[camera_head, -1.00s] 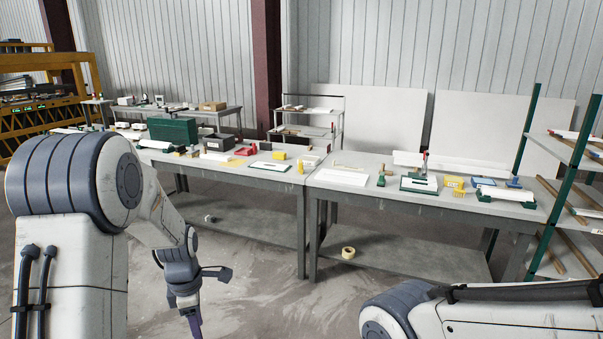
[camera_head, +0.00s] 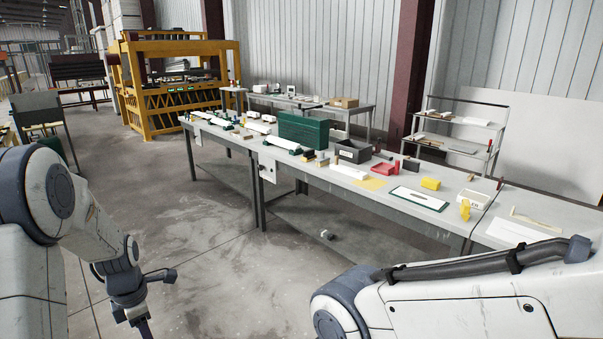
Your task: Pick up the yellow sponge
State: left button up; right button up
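A small yellow block (camera_head: 430,184), which may be the sponge, lies on the grey workbench (camera_head: 345,190) in the right half of the head view. Another yellow object (camera_head: 465,209) stands nearer the bench's front edge, and a thin flat yellow piece (camera_head: 371,184) lies to the left. I cannot tell for sure which is the sponge. My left gripper (camera_head: 146,329) hangs low at the bottom left, cut by the frame edge, away from the bench and touching none of these. Its opening cannot be seen. My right arm crosses the bottom right, with its gripper out of view.
The bench also holds a green case (camera_head: 311,132), a dark bin (camera_head: 352,151), a red tray (camera_head: 384,169) and a green-edged white board (camera_head: 418,199). A yellow machine frame (camera_head: 133,85) stands at the back left. Open concrete floor (camera_head: 215,245) lies before the bench.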

aim_at(426, 182)
jog(key=u, duration=0.15)
jog(key=i, duration=3.3)
jog(key=z, duration=0.9)
jog(key=i, duration=0.7)
jog(key=z, duration=1.65)
jog(key=i, duration=0.75)
jog(key=z, duration=0.5)
